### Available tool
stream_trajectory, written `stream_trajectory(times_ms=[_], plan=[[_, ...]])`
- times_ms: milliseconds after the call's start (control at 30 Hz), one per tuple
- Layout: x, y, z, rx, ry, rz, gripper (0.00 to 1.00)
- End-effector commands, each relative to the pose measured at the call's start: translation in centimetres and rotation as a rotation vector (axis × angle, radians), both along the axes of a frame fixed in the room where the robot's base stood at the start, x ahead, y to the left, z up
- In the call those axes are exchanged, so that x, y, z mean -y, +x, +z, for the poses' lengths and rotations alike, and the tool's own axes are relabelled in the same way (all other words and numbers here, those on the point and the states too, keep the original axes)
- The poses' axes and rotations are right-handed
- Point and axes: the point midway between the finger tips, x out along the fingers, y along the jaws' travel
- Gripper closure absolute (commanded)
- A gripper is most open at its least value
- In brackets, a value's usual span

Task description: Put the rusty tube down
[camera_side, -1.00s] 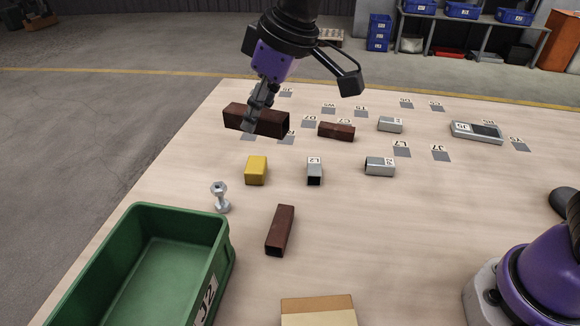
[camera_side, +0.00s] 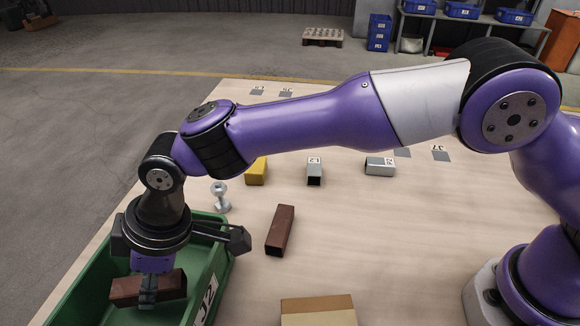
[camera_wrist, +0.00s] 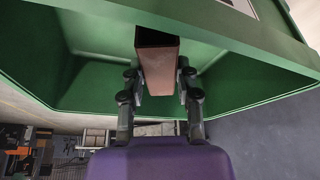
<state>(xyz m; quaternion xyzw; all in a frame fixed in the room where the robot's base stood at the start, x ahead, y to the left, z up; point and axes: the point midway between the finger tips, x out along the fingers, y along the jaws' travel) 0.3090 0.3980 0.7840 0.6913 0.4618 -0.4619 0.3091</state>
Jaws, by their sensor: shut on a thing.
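My gripper (camera_side: 148,292) is shut on a rusty brown square tube (camera_side: 173,284) at the green bin in the side view. In the wrist view the tube (camera_wrist: 158,68) sits between the two fingers of my gripper (camera_wrist: 158,88), its dark open end facing the camera's top edge. The green bin (camera_side: 209,262), labelled J2, lies below and around the tube; its wall also shows in the wrist view (camera_wrist: 95,85). I cannot tell whether the tube touches the bin floor.
Another rusty tube (camera_side: 281,230) lies on the table right of the bin.

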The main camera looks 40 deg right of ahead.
Motion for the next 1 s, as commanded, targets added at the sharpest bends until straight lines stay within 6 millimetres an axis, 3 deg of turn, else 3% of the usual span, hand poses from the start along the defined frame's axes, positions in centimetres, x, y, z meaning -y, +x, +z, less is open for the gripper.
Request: stream_trajectory(times_ms=[100, 200, 567, 600, 633, 1000], plan=[[0.0, -0.1, -2.0, -0.002, -0.003, 0.0, 1.0], [0.0, 0.0, -2.8, -0.001, -0.002, 0.0, 1.0], [0.0, 0.0, -3.2, -0.001, -0.001, -0.001, 1.0], [0.1, 0.0, -3.2, -0.001, -0.002, -0.001, 0.49], [0.1, 0.0, -3.2, -0.001, -0.002, -0.001, 0.35], [0.0, 0.0, -3.1, -0.001, -0.001, -0.001, 0.35]])
